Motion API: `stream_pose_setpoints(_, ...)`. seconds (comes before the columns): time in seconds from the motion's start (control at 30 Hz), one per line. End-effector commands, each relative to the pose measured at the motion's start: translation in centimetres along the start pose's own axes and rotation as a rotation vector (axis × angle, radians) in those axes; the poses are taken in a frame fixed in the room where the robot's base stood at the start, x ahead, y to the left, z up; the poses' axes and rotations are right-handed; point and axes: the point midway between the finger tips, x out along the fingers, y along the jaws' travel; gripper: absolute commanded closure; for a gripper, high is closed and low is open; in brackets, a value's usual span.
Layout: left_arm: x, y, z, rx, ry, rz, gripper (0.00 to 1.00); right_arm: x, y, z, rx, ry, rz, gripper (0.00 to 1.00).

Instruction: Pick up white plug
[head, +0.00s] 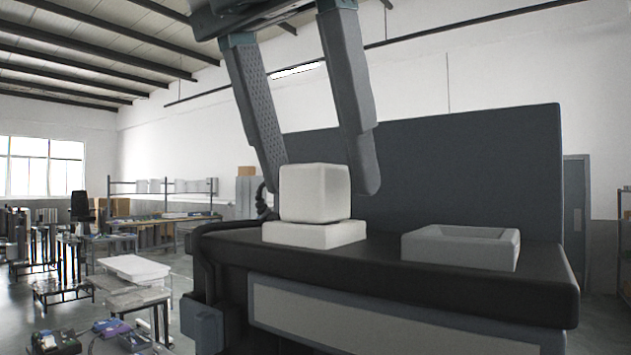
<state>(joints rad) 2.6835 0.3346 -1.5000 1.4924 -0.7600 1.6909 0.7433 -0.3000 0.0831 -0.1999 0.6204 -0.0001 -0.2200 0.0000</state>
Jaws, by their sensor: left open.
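A white plug (315,193), a rounded block, sits upright on a low white base (314,234) on the dark table. My left gripper (322,190) comes down from the top of the head view. It is open, with one finger at the left of the plug and the other at its right. The right finger overlaps the plug's right edge in the picture; I cannot tell whether either finger touches it. My right gripper is not in view.
A grey open-topped tray (412,246) with a recess stands to the right on the black tabletop (490,283). A dark upright panel (470,165) rises behind the table. Bare tabletop lies between the base and the tray. Workshop benches stand far left.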

Motion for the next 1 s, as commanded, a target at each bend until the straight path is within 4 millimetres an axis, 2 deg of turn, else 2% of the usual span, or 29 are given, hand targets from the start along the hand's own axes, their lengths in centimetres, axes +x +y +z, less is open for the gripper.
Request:
stream_pose_setpoints(0.2, 1.4, 0.1, 0.0, -0.001, 0.000, -0.001, 0.47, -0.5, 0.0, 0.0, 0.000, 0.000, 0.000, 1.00)
stream_pose_setpoints(0.67, 1.5, 0.0, 0.0, -0.001, 0.000, -0.001, 0.47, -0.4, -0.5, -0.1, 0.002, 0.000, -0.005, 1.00)
stream_pose_setpoints(0.83, 1.5, 0.0, 0.0, 0.000, 0.000, -0.001, 0.85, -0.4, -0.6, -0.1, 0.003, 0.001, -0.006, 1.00)
stream_pose_setpoints(0.87, 1.5, 0.0, 0.0, 0.000, 0.000, -0.001, 0.89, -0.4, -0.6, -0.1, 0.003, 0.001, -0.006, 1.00)
stream_pose_setpoints(1.0, 1.5, 0.0, 0.0, 0.000, -0.001, -0.001, 0.89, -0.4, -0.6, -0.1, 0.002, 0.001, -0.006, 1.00)
